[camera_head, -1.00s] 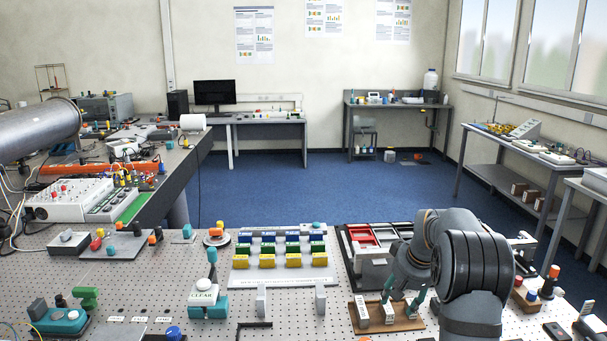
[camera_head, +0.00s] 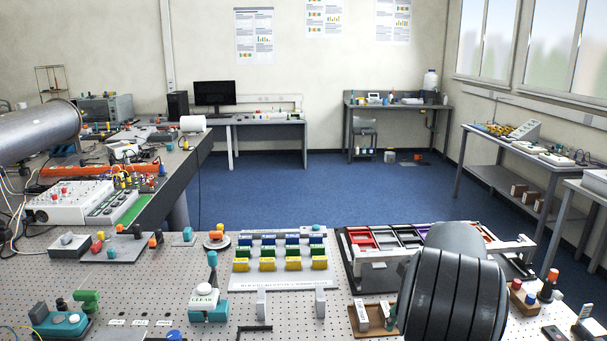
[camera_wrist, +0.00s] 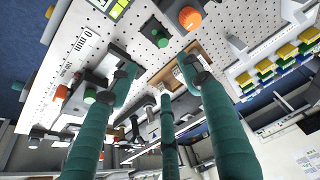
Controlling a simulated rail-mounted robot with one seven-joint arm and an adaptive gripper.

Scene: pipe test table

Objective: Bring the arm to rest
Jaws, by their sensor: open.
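My gripper (camera_wrist: 158,88) shows in the wrist view with its long teal fingers spread apart and nothing between them. In the head view my dark grey arm (camera_head: 455,290) stands large at the front right and hides nearly all of the gripper.
The perforated table (camera_head: 150,270) carries a rack of coloured blocks (camera_head: 280,262), a tray with red compartments (camera_head: 362,240), a wooden holder (camera_head: 372,318) beside my arm, and a CLEAR button box (camera_head: 208,305). An orange knob (camera_wrist: 190,18) shows in the wrist view.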

